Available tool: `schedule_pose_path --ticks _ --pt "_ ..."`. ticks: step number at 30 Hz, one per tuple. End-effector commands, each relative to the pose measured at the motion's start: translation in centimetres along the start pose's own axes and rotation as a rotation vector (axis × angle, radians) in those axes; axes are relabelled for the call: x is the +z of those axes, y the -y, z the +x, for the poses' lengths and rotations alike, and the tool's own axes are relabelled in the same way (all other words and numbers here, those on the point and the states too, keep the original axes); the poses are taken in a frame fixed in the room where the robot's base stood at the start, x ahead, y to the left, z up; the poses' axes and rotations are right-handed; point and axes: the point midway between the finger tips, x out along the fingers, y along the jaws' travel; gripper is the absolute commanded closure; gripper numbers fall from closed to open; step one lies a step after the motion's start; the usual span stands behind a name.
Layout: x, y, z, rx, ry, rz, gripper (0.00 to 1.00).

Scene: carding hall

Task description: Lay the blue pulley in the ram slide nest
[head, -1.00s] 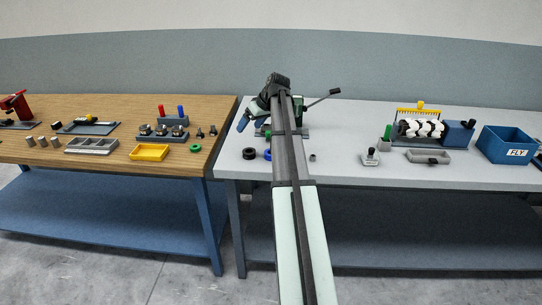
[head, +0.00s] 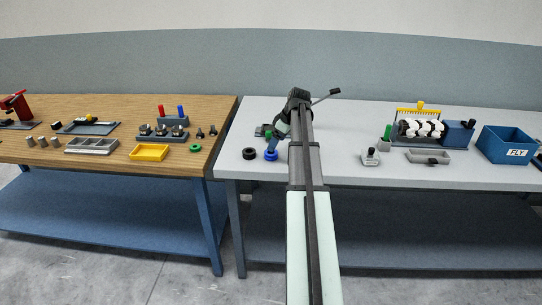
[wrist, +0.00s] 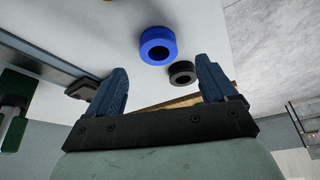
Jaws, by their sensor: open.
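The blue pulley (head: 271,154), a thick ring, lies flat near the front left of the grey bench. In the wrist view the blue pulley (wrist: 157,38) is beyond the fingertips, centred roughly between them and apart from both. My gripper (wrist: 160,66) is open with nothing between its blue fingers. In the head view my gripper is mostly hidden by my arm, above the bench behind the pulley. The machine with the black lever (head: 329,94) is largely hidden behind my arm. I cannot make out the ram slide nest.
A black ring (head: 249,154) lies just left of the blue pulley. To the right are a small grey block with a knob (head: 371,158), a grey tray (head: 428,157) and a blue FLY bin (head: 506,146).

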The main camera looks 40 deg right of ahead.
Motion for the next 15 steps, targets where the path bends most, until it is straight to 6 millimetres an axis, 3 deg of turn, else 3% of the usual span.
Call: schedule_pose_path --ticks 10,15 --pt "-0.1 -0.1 1.7 0.0 0.0 0.001 0.15" --pt "-0.2 -0.2 3.8 -0.001 0.001 0.001 0.15"
